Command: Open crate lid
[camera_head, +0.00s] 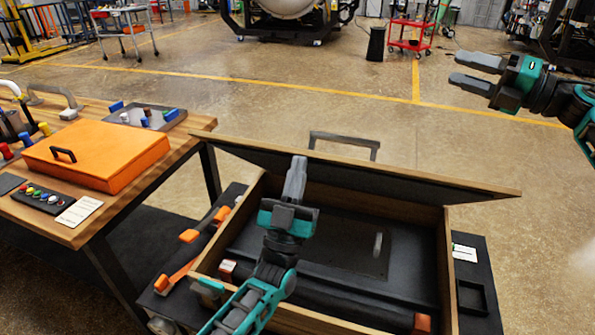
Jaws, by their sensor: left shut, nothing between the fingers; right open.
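The wooden crate (447,262) stands low in the front middle of the head view. Its lid (430,184) is hinged up at the back and tilted partway open, with a dark underside and a handle (345,139) beyond its far edge. My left gripper (297,165) is shut and empty, its fingertips in front of the lid's dark underside; whether they touch it I cannot tell. My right gripper (470,70) is open and empty, raised at the upper right, apart from the crate. Inside the crate lies a dark panel (345,245), partly hidden by my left arm.
A wooden table (190,135) at the left bears an orange case (100,155) and a button panel (42,196). A dark base with orange-ended tools (190,236) lies left of the crate. A red cart (412,35) stands far back. The floor behind the lid is clear.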

